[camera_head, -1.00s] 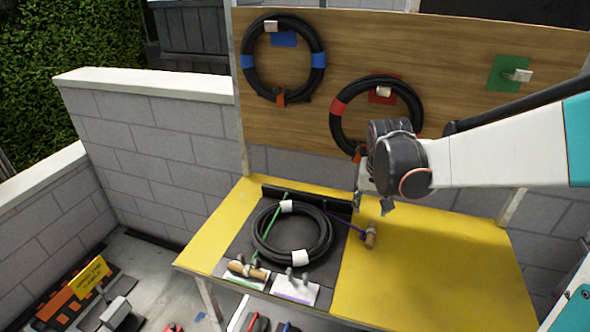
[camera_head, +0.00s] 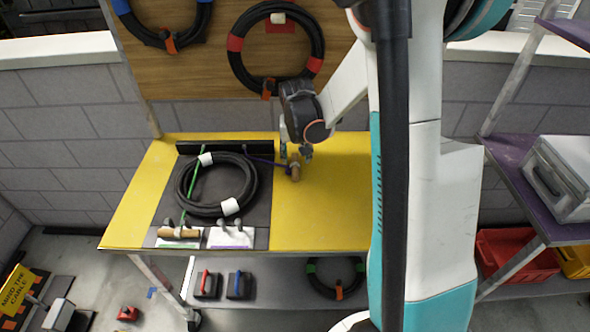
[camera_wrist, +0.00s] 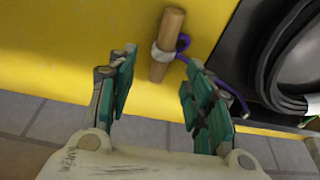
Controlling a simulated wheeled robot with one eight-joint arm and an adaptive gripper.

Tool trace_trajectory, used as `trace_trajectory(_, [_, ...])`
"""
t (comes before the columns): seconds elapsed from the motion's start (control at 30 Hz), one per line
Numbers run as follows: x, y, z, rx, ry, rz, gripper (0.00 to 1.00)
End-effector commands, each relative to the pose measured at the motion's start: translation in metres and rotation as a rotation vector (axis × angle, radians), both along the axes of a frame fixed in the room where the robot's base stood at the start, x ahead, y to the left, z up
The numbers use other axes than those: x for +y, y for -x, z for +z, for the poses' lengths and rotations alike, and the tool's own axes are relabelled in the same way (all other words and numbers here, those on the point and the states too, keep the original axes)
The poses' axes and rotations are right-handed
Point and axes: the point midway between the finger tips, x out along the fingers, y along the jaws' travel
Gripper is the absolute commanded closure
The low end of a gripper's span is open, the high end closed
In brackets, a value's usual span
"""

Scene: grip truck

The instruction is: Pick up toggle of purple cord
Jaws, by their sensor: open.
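The toggle (camera_head: 296,173) is a short wooden peg on the yellow tabletop, right of the coiled black cable. The purple cord (camera_head: 262,160) runs from it left toward the coil. In the wrist view the toggle (camera_wrist: 170,35) lies ahead of my gripper, its near end level with the gap between the fingertips. A pale band wraps it, and the purple cord (camera_wrist: 226,87) loops off to the right. My gripper (camera_wrist: 160,72) is open and empty, with teal-padded fingers. In the head view my gripper (camera_head: 296,152) is just above and behind the toggle, partly overlapping it.
The black cable coil (camera_head: 183,205) lies on a dark mat (camera_head: 262,208). Another toggle (camera_head: 178,233), on a green cord, rests in a holder at the front left. A purple-marked holder (camera_head: 230,240) is empty. The yellow tabletop (camera_head: 335,215) right of the toggle is clear.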

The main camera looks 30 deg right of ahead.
Motion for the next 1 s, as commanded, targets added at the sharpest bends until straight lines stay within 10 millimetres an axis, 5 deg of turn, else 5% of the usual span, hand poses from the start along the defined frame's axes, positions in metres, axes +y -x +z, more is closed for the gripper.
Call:
trace_trajectory(0.47, [0.0, -0.007, -0.051, 0.0, 0.0, 0.0, 0.53])
trace_trajectory(0.73, [-0.001, -0.008, -0.053, 0.0, 0.0, 0.0, 0.53])
trace_trajectory(0.93, [-0.001, -0.008, -0.052, 0.0, 0.0, 0.0, 0.99])
trace_trajectory(1.0, [-0.001, -0.008, -0.052, 0.0, 0.0, 0.0, 1.0])
